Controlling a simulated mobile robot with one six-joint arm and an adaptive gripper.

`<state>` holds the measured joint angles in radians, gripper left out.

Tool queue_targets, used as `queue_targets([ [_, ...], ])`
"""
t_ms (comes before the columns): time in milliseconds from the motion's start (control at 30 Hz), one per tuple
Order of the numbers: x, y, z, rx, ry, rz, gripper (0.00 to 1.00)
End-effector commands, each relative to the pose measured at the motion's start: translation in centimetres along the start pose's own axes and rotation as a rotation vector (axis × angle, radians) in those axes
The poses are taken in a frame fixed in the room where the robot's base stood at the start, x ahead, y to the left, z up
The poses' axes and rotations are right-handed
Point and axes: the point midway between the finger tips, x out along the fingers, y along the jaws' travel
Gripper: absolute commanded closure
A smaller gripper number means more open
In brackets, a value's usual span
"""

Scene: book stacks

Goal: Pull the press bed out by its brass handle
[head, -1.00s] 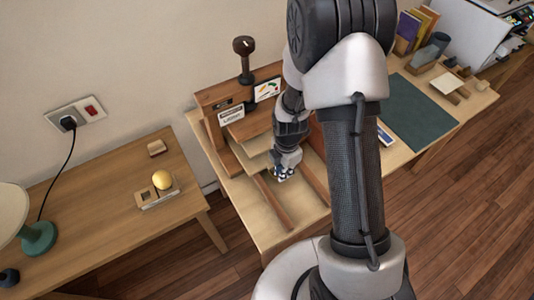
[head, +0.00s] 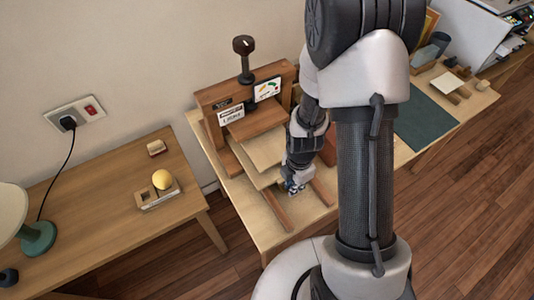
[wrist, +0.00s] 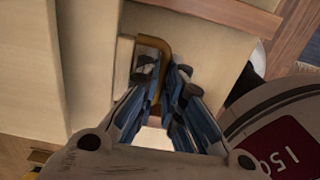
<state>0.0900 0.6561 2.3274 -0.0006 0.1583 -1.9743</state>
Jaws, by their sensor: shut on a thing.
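The wooden press (head: 213,100) stands at the back of the table. Its pale press bed (head: 262,152) sticks out at the front, low between two brown rails. My gripper (head: 293,188) is at the front edge of the bed, and its fingers are hard to make out in the head view. In the wrist view, the gripper (wrist: 163,80) is shut on the brass handle (wrist: 153,43). The curved top of the handle shows above the fingers; the fingers hide the rest of it.
The brown rails (head: 276,210) run forward along the table (head: 245,205). A black-knobbed screw (head: 244,62) rises above the press, with a gauge (head: 267,90) on its front. A separate side table (head: 110,185) stands left. A green mat (head: 425,120) lies right.

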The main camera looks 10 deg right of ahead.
Motion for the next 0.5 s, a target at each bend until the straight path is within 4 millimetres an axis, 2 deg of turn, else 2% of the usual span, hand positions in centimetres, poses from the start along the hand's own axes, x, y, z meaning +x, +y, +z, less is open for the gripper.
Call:
queue_targets([
  [500,0.0,-3.6,0.1,0.006,0.000,-0.001,1.00],
])
